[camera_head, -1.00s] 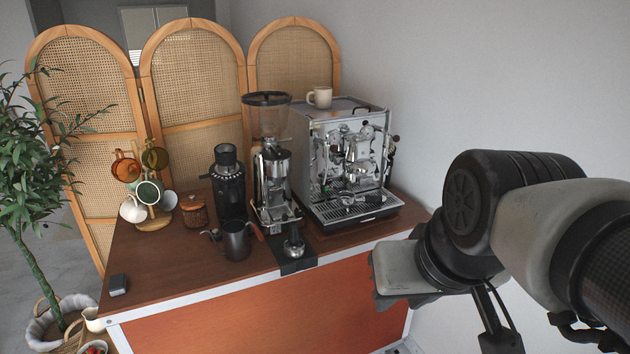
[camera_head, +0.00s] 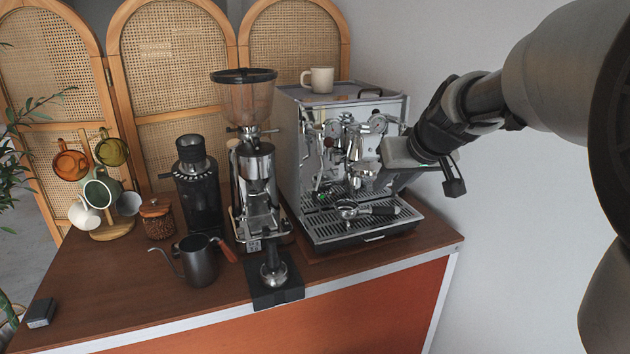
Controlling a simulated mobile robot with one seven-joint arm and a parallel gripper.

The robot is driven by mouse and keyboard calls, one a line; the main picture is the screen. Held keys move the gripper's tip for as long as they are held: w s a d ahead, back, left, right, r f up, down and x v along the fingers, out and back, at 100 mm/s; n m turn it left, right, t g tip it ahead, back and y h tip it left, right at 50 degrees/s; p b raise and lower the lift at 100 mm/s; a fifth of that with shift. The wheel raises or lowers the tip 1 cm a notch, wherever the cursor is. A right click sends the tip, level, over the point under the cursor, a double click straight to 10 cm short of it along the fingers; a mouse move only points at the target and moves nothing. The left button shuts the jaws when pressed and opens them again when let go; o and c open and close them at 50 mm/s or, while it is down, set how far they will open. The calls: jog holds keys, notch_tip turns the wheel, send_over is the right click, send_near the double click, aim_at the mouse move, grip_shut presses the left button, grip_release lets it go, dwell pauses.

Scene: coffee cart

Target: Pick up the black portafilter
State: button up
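The black portafilter lies on the drip tray (camera_head: 325,229) of the espresso machine. Its metal basket (camera_head: 347,211) is at the left and its black handle (camera_head: 385,209) points right. My gripper (camera_head: 378,182) is in front of the machine's right side, above the portafilter handle and apart from it in the picture.
The espresso machine (camera_head: 290,150) carries a beige mug (camera_head: 319,80) on top. Left of it stand a grinder (camera_head: 258,175), a tamper (camera_head: 273,272) on a black mat, a dark kettle (camera_head: 199,262), a black grinder (camera_head: 199,190) and a mug tree (camera_head: 112,232). A wall is at the right.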

jog(key=w+f, duration=0.2)
jog(key=w, duration=0.1)
jog(key=n+b, duration=0.1)
jog(key=b, duration=0.1)
send_near(358, 204)
notch_tip(358, 204, down, 2)
jog(key=shift+t, duration=0.4)
jog(key=shift+w+r+b+x, duration=0.15)
jog(key=shift+x, duration=1.4)
jog(key=shift+w+r+b+x, duration=0.15)
jog(key=shift+x, duration=1.4)
jog(key=shift+a, duration=0.1)
grip_shut()
jog(key=shift+s+f+y, duration=0.15)
jog(key=shift+f+y, duration=0.05)
jog(key=shift+y, duration=0.1)
jog(key=shift+r, duration=0.1)
